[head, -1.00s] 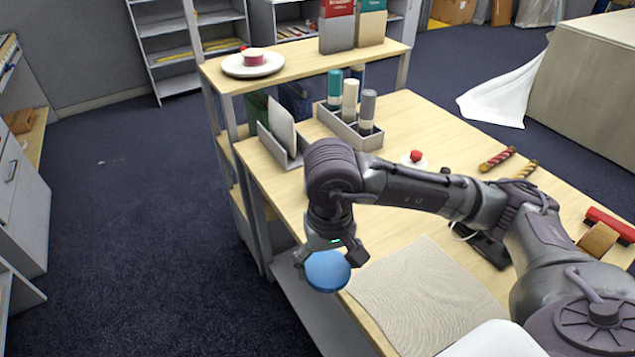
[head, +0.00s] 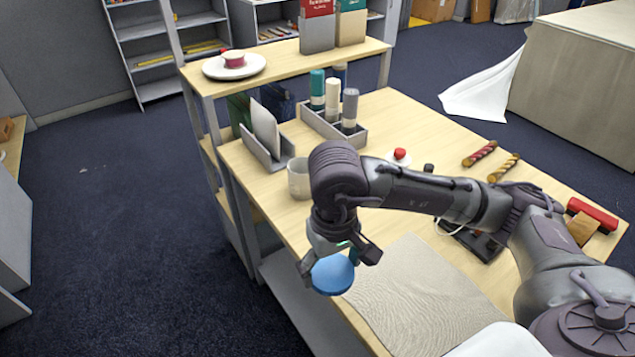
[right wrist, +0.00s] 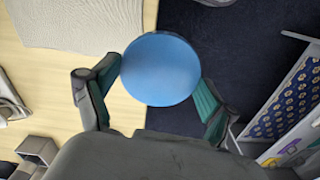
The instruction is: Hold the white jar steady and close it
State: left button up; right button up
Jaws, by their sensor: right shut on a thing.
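A round blue lid (head: 333,275) is held between the two fingers of my right gripper (head: 331,263), beside the left edge of the table. In the right wrist view the lid (right wrist: 160,68) sits between the green-padded fingers of the gripper (right wrist: 155,90), with the table on one side and dark floor on the other. The white jar (head: 298,180) stands upright on the table, just behind and left of my right arm, which hides part of it. The lid is apart from the jar. My left gripper is not in view.
A grey caddy with several bottles (head: 333,127) and a grey holder (head: 266,152) stand behind the jar. A beige mat (head: 425,295) lies at the front. A small plate with a red item (head: 399,155), two twisted sticks and a red-handled brush (head: 592,214) lie to the right.

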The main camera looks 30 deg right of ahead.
aim_at(299, 180)
jog(key=i+z, duration=0.1)
jog(key=z, duration=0.4)
jog(key=j+z, duration=0.15)
jog(key=z, duration=0.3)
jog(key=i+j+z, duration=0.1)
jog(key=z, duration=0.4)
jog(key=i+j+z, duration=0.15)
jog(key=j+z, duration=0.2)
jog(key=j, duration=0.7)
jog(key=j+z, duration=0.3)
jog(key=j, duration=0.75)
jog(key=i, duration=0.05)
